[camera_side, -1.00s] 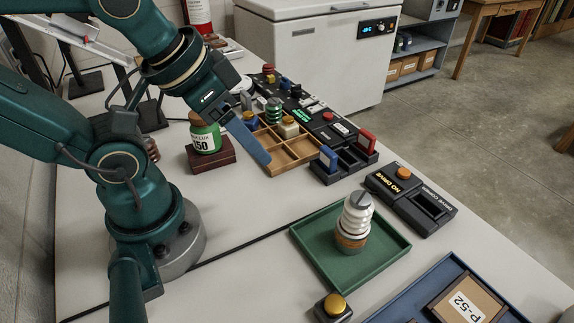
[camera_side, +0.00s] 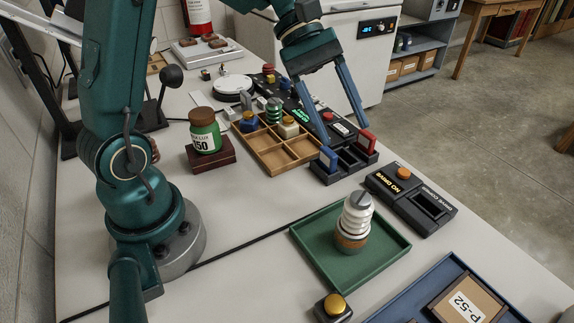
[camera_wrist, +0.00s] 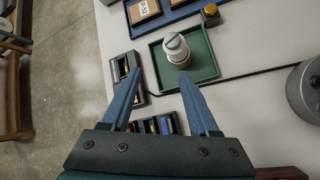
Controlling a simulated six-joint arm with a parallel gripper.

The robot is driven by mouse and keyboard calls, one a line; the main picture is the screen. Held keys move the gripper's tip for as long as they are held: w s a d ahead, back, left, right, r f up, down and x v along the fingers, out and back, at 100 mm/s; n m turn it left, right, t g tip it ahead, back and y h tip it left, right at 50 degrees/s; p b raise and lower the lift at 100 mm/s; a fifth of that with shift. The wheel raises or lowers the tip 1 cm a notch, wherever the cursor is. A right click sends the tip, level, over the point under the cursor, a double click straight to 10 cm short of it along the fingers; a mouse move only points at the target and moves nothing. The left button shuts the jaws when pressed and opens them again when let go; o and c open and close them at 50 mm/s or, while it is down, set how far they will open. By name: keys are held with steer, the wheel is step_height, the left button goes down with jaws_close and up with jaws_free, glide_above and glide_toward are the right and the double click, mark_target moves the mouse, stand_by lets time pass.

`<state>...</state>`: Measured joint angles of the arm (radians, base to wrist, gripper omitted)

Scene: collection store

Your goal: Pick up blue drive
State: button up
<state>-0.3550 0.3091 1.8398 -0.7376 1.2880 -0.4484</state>
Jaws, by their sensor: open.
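The blue drive (camera_side: 328,158) stands upright in the left part of a black slotted rack (camera_side: 350,166). A red drive (camera_side: 366,141) stands at the right part of the same rack. My gripper (camera_side: 343,133) is open and empty, with its long blue fingers pointing down just above and behind the rack, the left fingertip close to the blue drive. Whether it touches the drive I cannot tell. In the wrist view the rack (camera_wrist: 158,123) shows between the fingers, low in the picture; the drives there are small and partly hidden.
A wooden compartment tray (camera_side: 277,155) lies left of the rack. A black console (camera_side: 410,200) marked "NO DRIVE" is to the right. A green tray (camera_side: 330,262) holding a white ribbed stack (camera_side: 357,218) stands in front. A green jar (camera_side: 205,132) sits further left.

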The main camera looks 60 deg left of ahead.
mark_target(336, 162)
steer(key=w+a+f+n, duration=0.1)
steer(key=f, duration=0.1)
steer(key=w+a+f+n+h, duration=0.1)
steer(key=w+a, duration=0.1)
steer(key=w+a+f+n+h, duration=0.1)
steer(key=f+n, duration=0.1)
steer(key=shift+w+a+f+t, duration=0.15)
steer(key=shift+a+f+t, duration=0.15)
steer(key=shift+t, duration=0.1)
steer(key=a+f+n, duration=0.1)
steer(key=f, duration=0.1)
steer(key=a+f+n+h, duration=0.1)
steer(key=f, duration=0.1)
steer(key=a+f+n, duration=0.1)
steer(key=f, duration=0.1)
steer(key=shift+a+f+t+h, duration=0.1)
steer(key=shift+f+t+h, duration=0.05)
steer(key=shift+t+h, duration=0.2)
steer(key=shift+x, duration=2.4)
jaws_close()
